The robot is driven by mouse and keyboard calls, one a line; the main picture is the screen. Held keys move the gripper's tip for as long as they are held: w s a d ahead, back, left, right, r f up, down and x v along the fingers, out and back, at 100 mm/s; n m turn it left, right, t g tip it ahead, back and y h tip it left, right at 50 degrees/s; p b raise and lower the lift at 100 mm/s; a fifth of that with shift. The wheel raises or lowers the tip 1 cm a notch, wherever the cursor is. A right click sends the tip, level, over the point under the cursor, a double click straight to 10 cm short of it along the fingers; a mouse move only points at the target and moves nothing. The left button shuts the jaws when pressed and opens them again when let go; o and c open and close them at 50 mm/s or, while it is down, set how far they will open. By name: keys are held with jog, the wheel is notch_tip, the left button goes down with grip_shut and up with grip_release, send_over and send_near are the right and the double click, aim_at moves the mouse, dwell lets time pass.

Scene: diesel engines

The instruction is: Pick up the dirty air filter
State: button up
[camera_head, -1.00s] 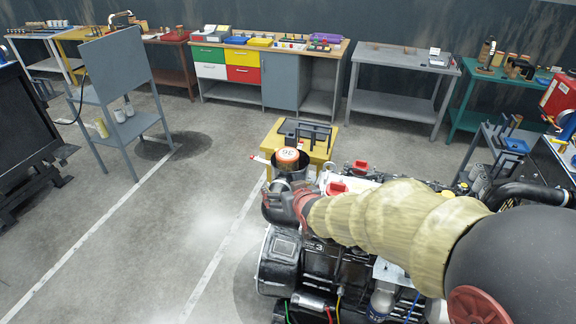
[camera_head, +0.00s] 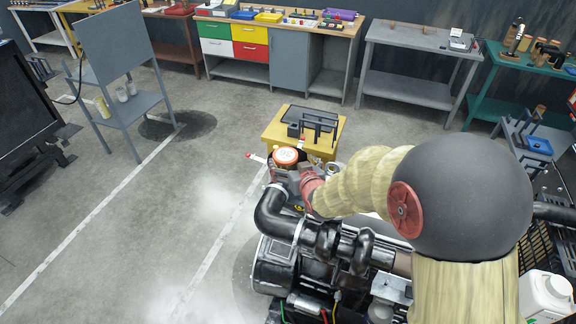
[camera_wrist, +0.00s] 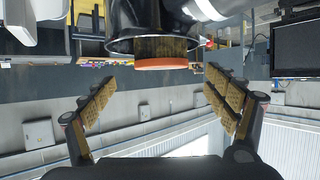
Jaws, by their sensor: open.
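The dirty air filter shows in the head view as a round orange cap (camera_head: 286,156) at the near edge of the yellow stand. In the wrist view, which appears upside down, its orange end (camera_wrist: 160,64) and brown pleated side (camera_wrist: 160,46) protrude from a black round housing (camera_wrist: 120,47). My gripper (camera_wrist: 162,95) is open and empty, its two padded fingers spread on either side of the orange end, which is beyond them. In the head view my gripper (camera_head: 292,178) is beside the cap, and the arm partly hides the housing. I cannot tell whether the fingers touch the filter.
A black engine (camera_head: 280,270) with a thick black intake pipe (camera_head: 272,212) lies under my arm. A yellow stand (camera_head: 275,127) with a dark tray is just behind the filter. The floor to the left is open. Workbenches (camera_head: 412,90) line the back wall.

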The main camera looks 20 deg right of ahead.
aim_at(286, 156)
jog(key=shift+x, duration=3.8)
jog(key=shift+a+f, duration=0.1)
jog(key=shift+c, duration=0.9)
jog(key=c, duration=1.8)
